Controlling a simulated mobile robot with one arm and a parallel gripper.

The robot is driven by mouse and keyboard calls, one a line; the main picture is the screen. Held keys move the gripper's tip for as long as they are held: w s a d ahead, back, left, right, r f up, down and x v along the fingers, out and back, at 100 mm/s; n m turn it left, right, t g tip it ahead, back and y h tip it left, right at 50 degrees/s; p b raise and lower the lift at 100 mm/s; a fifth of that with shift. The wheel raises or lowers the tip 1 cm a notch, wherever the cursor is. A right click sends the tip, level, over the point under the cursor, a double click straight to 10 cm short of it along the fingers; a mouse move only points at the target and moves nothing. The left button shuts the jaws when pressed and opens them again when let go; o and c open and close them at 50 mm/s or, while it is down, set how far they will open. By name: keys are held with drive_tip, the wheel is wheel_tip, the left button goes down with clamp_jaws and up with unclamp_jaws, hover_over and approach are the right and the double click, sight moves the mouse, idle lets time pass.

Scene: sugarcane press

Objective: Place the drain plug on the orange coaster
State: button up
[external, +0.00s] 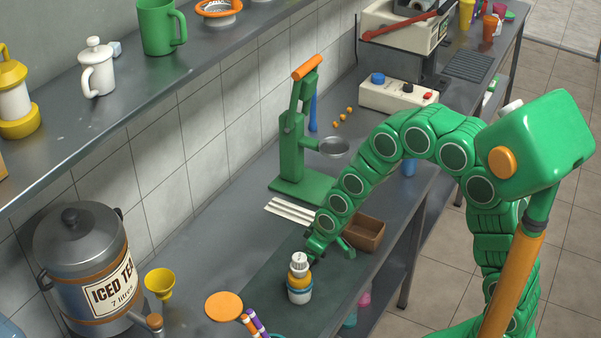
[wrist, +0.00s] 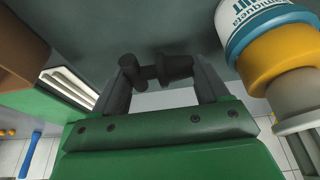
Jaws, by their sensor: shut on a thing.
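The orange coaster (external: 224,306) lies flat and bare near the front of the steel counter, left of the bottle. My gripper (external: 322,250) is low over the counter behind the bottle, to the right of and beyond the coaster. In the wrist view my gripper (wrist: 165,78) is shut on a dark drain plug (wrist: 177,68), which has a tapered body and a crosswise piece beside it. The plug lies between the two dark fingers. In the external view I cannot make out the plug. Whether it touches the counter is unclear.
A yellow-and-white bottle (external: 299,282) stands close to my gripper; it is large in the wrist view (wrist: 275,62). A brown box (external: 364,233), white strips (external: 290,210) and a green press (external: 293,160) stand beyond. A yellow funnel (external: 160,282) and markers (external: 255,322) flank the coaster.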

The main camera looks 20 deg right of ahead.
drive_tip(key=shift+w+f, duration=0.1)
drive_tip(key=shift+f, duration=1.55)
drive_tip(key=o, duration=1.1)
drive_tip(key=shift+f, duration=0.15)
